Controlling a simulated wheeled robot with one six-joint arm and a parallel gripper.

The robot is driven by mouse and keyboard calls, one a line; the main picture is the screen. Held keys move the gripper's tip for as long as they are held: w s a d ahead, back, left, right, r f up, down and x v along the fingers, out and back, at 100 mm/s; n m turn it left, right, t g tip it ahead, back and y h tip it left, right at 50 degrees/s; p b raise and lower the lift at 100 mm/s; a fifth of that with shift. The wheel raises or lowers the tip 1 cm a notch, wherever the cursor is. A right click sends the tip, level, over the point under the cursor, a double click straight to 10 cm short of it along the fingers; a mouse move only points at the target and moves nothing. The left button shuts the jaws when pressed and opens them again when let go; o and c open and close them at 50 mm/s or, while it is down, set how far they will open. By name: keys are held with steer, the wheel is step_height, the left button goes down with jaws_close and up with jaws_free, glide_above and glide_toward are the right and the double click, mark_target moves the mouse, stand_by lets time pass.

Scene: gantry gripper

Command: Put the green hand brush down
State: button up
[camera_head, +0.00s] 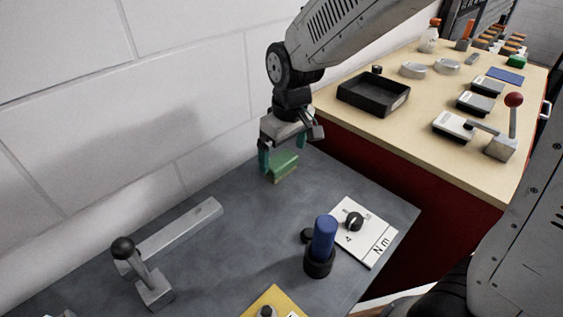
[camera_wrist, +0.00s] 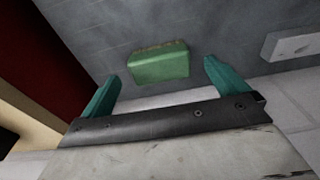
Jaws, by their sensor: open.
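The green hand brush (camera_head: 283,165) rests on the dark grey table (camera_head: 240,235) near its back edge, by the wall, bristles down. In the wrist view the brush (camera_wrist: 158,64) lies ahead of the fingertips, between their lines, with grey table around it. My gripper (camera_head: 284,152) is just above and beside the brush in the head view. Its two teal fingers are spread, and in the wrist view the gripper (camera_wrist: 160,80) is empty. No finger visibly touches the brush in the wrist view.
A lever with a black knob (camera_head: 150,280) and a grey bar (camera_head: 180,232) are at the left. A blue-handled item in a black holder (camera_head: 321,245) and a white dial plate (camera_head: 364,232) are to the right. A wooden counter holds a black tray (camera_head: 373,93). Bare table lies in front of the brush.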

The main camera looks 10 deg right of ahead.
mark_target(286, 162)
steer(key=shift+s+d+r, duration=0.1)
steer(key=shift+d+r, duration=0.1)
steer(key=shift+r, duration=1.3)
steer(key=s+d+r+m, duration=0.3)
steer(key=s+d, duration=0.4)
steer(key=s, duration=0.4)
steer(key=s+d+r+m, duration=0.3)
steer(key=s+d+r, duration=0.2)
steer(key=s+d, duration=0.3)
steer(key=s, duration=0.3)
steer(key=shift+d+r+m+h, duration=0.3)
steer(key=shift+m+h, duration=0.1)
